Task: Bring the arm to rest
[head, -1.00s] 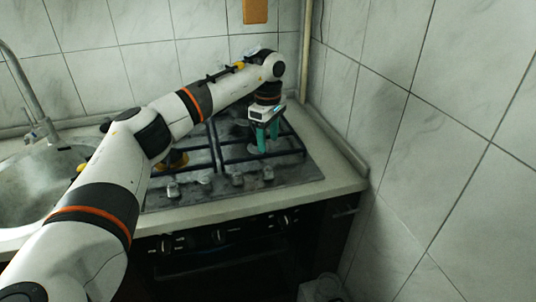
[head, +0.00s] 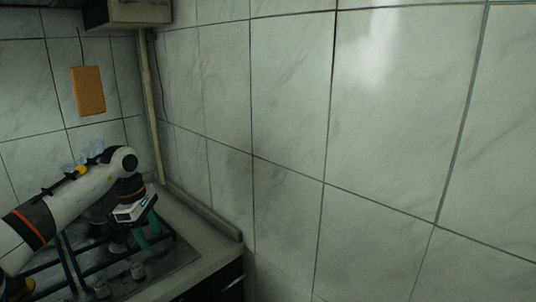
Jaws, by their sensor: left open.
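My left arm comes in from the lower left, over the stove. My left gripper (head: 146,237) hangs down above the right part of the hob, with its teal fingers apart and nothing seen between them. The black grate of the stove (head: 72,262) lies below and to the left of it. My right gripper is not in view.
A white tiled wall (head: 290,120) fills the middle and right. The counter edge (head: 210,262) runs beside the hob. An orange-brown board (head: 88,91) hangs on the back wall, a pale pipe (head: 152,105) stands in the corner, and a cabinet (head: 140,12) is above.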

